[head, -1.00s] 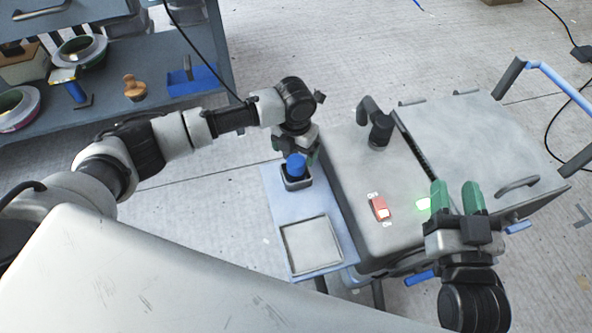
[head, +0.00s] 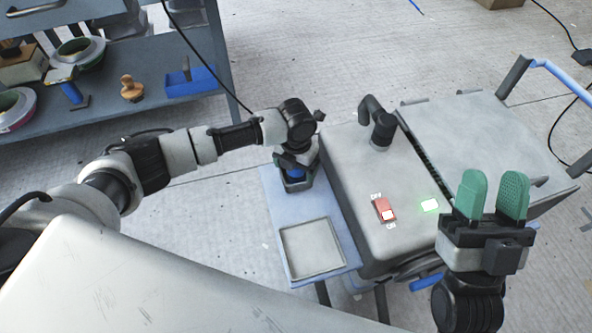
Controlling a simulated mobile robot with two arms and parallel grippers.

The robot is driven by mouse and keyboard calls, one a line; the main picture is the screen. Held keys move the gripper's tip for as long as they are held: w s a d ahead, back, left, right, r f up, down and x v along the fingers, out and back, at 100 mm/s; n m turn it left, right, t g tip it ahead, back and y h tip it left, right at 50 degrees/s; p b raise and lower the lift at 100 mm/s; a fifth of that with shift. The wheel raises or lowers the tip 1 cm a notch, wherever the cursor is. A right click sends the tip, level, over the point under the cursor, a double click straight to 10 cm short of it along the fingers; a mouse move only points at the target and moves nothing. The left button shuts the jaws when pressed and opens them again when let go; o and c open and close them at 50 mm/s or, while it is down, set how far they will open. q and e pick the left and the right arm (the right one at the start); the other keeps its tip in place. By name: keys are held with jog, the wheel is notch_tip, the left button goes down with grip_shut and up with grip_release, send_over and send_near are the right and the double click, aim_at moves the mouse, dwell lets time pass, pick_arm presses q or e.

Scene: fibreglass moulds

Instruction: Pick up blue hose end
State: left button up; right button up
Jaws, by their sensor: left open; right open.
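A blue piece, which I take for the blue hose end (head: 295,174), sits in a small dark square holder (head: 299,186) at the far end of a light blue side shelf (head: 272,208). My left gripper (head: 296,166) is open and directly over it, covering most of it. I cannot tell whether the fingers touch the blue piece. My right gripper (head: 492,196) is open and empty, with green finger pads pointing up, in front of the grey machine (head: 370,190).
A shallow square tray (head: 312,248) lies on the near part of the shelf. The machine carries a black bent pipe (head: 378,122), a red switch (head: 383,209) and a lit green button (head: 429,206). A workbench (head: 215,112) with tape rolls stands at upper left.

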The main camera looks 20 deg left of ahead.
pick_arm(q)
jog(key=c, duration=1.1)
jog(key=shift+r, duration=0.15)
jog(key=shift+r+p, duration=0.45)
jog(key=shift+r, duration=0.35)
notch_tip(320, 180, up, 7)
jog(key=p, duration=0.3)
jog(key=shift+r, duration=0.6)
pick_arm(e)
jog(key=w+f+g+h, duration=0.4)
jog(key=f+g, duration=0.6)
jog(key=shift+d+f, duration=0.2)
jog(key=shift+d, duration=0.25)
